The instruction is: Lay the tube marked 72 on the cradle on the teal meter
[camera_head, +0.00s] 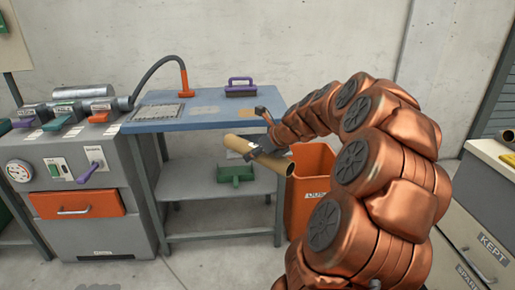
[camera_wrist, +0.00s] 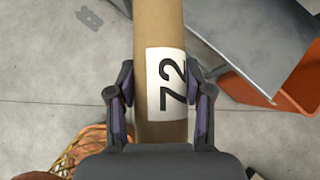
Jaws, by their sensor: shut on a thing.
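The brown cardboard tube (camera_wrist: 158,35) carries a white label reading 72 in the wrist view. My gripper (camera_wrist: 160,95) is shut on it, one finger on each side near the label. In the head view the tube (camera_head: 281,163) is held in the air in front of the blue-topped bench, sloping down to the right, and my gripper (camera_head: 258,150) is around its middle. I cannot make out a teal meter or its cradle in either view.
The blue bench (camera_head: 215,122) holds a purple-handled block (camera_head: 240,87) and a grey mesh plate (camera_head: 158,112). An orange bin (camera_head: 308,205) stands close behind the tube. A grey machine (camera_head: 98,235) stands left; a cabinet (camera_head: 470,225) stands right.

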